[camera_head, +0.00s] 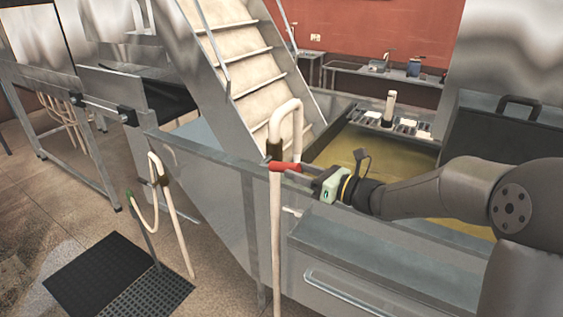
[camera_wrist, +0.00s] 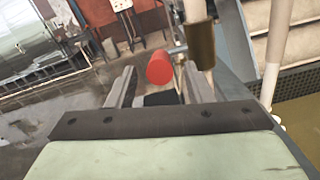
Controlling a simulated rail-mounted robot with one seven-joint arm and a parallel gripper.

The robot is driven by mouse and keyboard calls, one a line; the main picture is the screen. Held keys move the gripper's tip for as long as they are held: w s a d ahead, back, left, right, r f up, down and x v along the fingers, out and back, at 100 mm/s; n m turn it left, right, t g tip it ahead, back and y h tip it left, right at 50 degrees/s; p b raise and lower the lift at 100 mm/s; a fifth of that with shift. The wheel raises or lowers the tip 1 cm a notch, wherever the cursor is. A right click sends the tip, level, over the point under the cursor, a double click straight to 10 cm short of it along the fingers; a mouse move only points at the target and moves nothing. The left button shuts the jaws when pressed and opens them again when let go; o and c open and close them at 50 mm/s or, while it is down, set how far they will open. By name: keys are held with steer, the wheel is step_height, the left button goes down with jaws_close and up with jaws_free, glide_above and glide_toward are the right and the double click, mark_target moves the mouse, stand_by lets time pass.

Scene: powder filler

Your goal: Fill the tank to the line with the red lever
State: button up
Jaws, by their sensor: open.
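The red lever (camera_head: 283,167) sticks out from a valve on an upright white pipe (camera_head: 276,230) at the tank's near wall. In the wrist view the lever's round red end (camera_wrist: 160,67) lies between and just beyond the two fingers. My gripper (camera_head: 303,173) is open, its fingertips close to the lever on its right side; it also shows in the wrist view (camera_wrist: 158,88). I cannot tell whether the fingers touch the lever. The metal tank (camera_head: 215,163) holds a yellowish surface (camera_head: 370,150). I cannot make out the fill line.
A metal staircase (camera_head: 240,60) rises behind the pipe. A second pipe with a hose (camera_head: 172,215) stands to the left, beside black floor mats (camera_head: 100,272). A metal handrail (camera_head: 345,292) runs along the tank's front. A dark lidded box (camera_head: 505,140) is at the right.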

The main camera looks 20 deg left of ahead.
mark_target(282, 165)
steer(key=x, duration=0.6)
steer(key=shift+p, duration=0.4)
